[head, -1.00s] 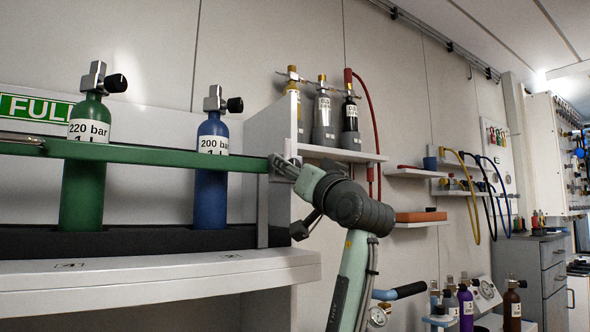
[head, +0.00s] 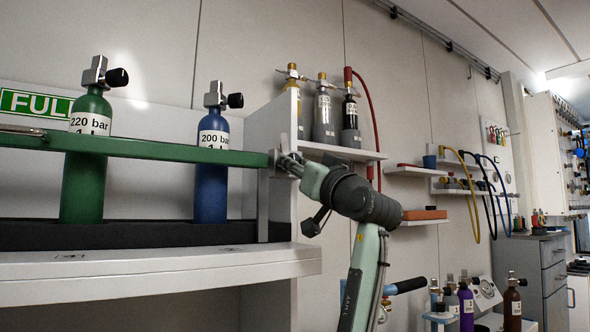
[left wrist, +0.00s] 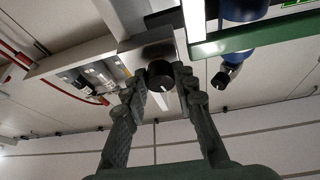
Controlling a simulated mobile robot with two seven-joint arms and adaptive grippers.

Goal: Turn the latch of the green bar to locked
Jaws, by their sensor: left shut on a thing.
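The green bar (head: 165,147) runs across the front of a green cylinder (head: 90,190) and a blue cylinder (head: 212,185). The bar also shows at the top right of the left wrist view (left wrist: 232,42). Its latch is a round black knob (left wrist: 160,74) with a small pale mark, on a grey plate near the bar's end. My left gripper (head: 287,163) is at the bar's right end. In the left wrist view its fingers (left wrist: 161,82) are shut on the knob, one on each side. In the head view the gripper hides the knob. My right gripper is not in view.
A white shelf (head: 150,268) lies below the cylinders, with an upright side panel (head: 277,205) beside the gripper. Small wall shelves (head: 345,152) with cylinders and a red hose (head: 372,110) stand to the right. Purple and brown cylinders (head: 512,308) are lower right.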

